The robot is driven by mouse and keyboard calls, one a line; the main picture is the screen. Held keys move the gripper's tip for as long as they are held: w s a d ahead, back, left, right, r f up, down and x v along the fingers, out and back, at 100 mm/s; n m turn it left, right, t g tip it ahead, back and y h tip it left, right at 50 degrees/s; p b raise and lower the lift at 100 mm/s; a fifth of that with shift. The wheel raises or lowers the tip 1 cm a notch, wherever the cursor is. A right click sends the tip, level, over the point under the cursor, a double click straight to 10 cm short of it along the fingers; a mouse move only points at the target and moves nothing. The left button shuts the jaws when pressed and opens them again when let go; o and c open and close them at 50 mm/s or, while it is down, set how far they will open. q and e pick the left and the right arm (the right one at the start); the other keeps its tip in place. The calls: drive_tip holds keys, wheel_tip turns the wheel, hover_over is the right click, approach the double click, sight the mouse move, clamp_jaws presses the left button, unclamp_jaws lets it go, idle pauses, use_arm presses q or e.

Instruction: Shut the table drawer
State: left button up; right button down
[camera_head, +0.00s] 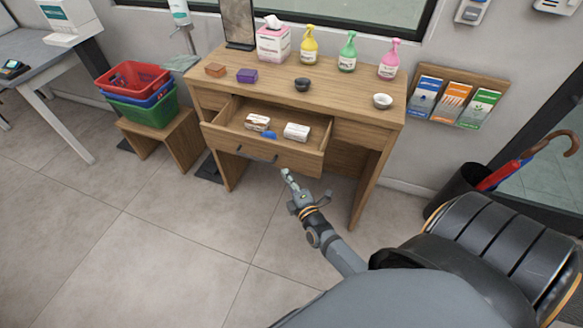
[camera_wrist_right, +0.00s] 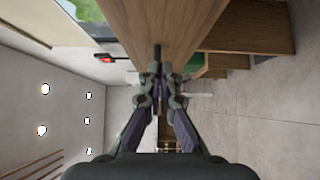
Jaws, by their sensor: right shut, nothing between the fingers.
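The wooden table (camera_head: 345,88) stands against the wall, and its drawer (camera_head: 290,158) is pulled out toward me in the head view. White boxes (camera_head: 297,131) and a small blue item (camera_head: 268,135) lie in the drawer. A dark handle (camera_head: 258,155) is on the drawer front. My right gripper (camera_head: 286,174) is shut and empty, in front of the drawer's right part and a little below its front; I cannot tell whether it touches. In the right wrist view its fingers (camera_wrist_right: 157,62) meet, with a wooden surface (camera_wrist_right: 165,22) beyond. My left gripper is not in view.
Spray bottles (camera_head: 347,52), a tissue box (camera_head: 273,43) and small bowls (camera_head: 303,84) stand on the tabletop. Stacked baskets (camera_head: 138,92) sit on a stool at left. An umbrella stand (camera_head: 462,188) is at right. The floor (camera_head: 150,240) in front is clear.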

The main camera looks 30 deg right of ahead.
sight(309, 130)
drive_tip(key=w+d, duration=0.2)
drive_tip(key=d, duration=0.1)
drive_tip(key=shift+w, duration=0.15)
drive_tip(key=shift+w+d, duration=0.1)
drive_tip(key=shift+w+d, duration=0.35)
drive_tip(key=shift+d, duration=0.15)
drive_tip(key=w+d, duration=0.1)
drive_tip(key=d, duration=0.1)
drive_tip(key=w+d+b, duration=0.1)
drive_tip(key=w+d, duration=0.2)
drive_tip(key=shift+w+d+f, duration=0.1)
drive_tip(key=shift+w+d, duration=0.2)
drive_tip(key=shift+d, duration=0.1)
drive_tip(key=w+d+b, duration=0.1)
drive_tip(key=w+d, duration=0.1)
drive_tip(key=w+d+b, duration=0.2)
drive_tip(key=d, duration=0.1)
drive_tip(key=w+d+b, duration=0.2)
drive_tip(key=d, duration=0.1)
drive_tip(key=shift+w+d, duration=0.15)
drive_tip(key=shift+w, duration=0.05)
drive_tip(key=shift+w+d, duration=0.15)
drive_tip(key=shift+d, duration=0.1)
drive_tip(key=shift+w+r, duration=0.1)
drive_tip(key=shift+r, duration=0.3)
